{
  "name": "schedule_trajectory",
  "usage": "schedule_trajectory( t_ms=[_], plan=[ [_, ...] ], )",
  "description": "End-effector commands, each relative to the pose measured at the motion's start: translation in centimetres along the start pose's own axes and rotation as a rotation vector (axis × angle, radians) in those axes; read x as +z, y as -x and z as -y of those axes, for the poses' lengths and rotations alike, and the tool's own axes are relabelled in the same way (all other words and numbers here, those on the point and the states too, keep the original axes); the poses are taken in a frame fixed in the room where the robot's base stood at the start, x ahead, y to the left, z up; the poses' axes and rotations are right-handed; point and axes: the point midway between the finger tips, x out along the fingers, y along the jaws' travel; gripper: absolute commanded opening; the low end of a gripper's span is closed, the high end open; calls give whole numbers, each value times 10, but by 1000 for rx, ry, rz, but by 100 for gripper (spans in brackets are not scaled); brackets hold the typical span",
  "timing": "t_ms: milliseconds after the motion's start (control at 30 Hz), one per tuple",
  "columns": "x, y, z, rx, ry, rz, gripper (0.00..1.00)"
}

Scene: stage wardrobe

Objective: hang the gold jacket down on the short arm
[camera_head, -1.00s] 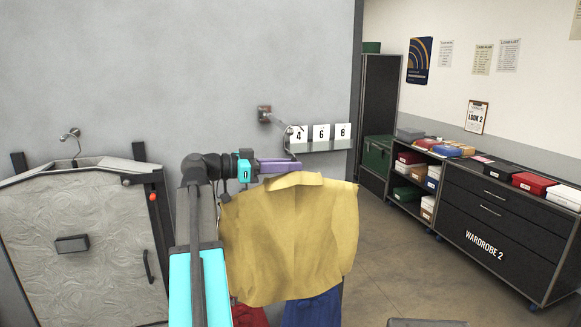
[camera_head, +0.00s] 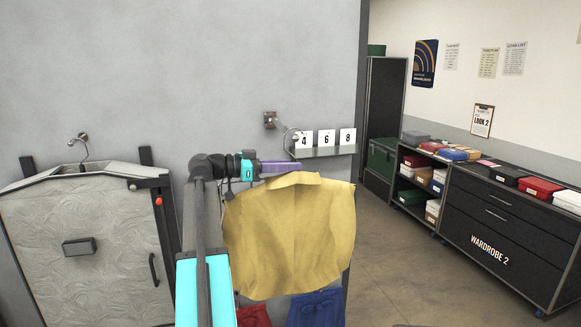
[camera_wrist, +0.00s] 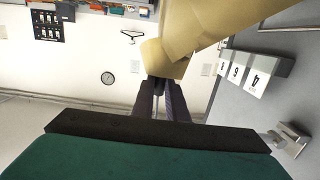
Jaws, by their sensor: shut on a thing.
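The gold jacket (camera_head: 288,235) hangs spread out in front of the grey wall in the head view. My gripper (camera_head: 270,167) is shut at the top of the jacket, on its hanger by the look of it; its fingers also show in the wrist view (camera_wrist: 160,100) against the gold cloth (camera_wrist: 165,62). A short metal arm (camera_head: 280,127) sticks out from a wall plate (camera_head: 270,119) above my gripper. A thin curved hook shows by the arm's tip; whether it touches the arm I cannot tell. The plate shows in the wrist view (camera_wrist: 292,139).
A ledge with number cards (camera_head: 325,139) is just right of the arm. Red (camera_head: 254,316) and blue (camera_head: 315,308) garments show below the jacket.

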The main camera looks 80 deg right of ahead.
Motion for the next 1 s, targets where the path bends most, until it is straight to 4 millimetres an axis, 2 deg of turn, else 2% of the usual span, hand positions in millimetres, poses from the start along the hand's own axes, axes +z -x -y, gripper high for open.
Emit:
schedule_trajectory(
  t_ms=[133,333,833,867,967,1000],
  plan=[
    [0,0,8,0,-1,-1,0],
    [7,0,6,0,-1,-1,0],
    [7,0,6,0,-1,-1,0],
    [7,0,6,0,-1,-1,18],
    [8,0,6,0,-1,-1,34],
    [8,0,6,0,-1,-1,34]
  ],
)
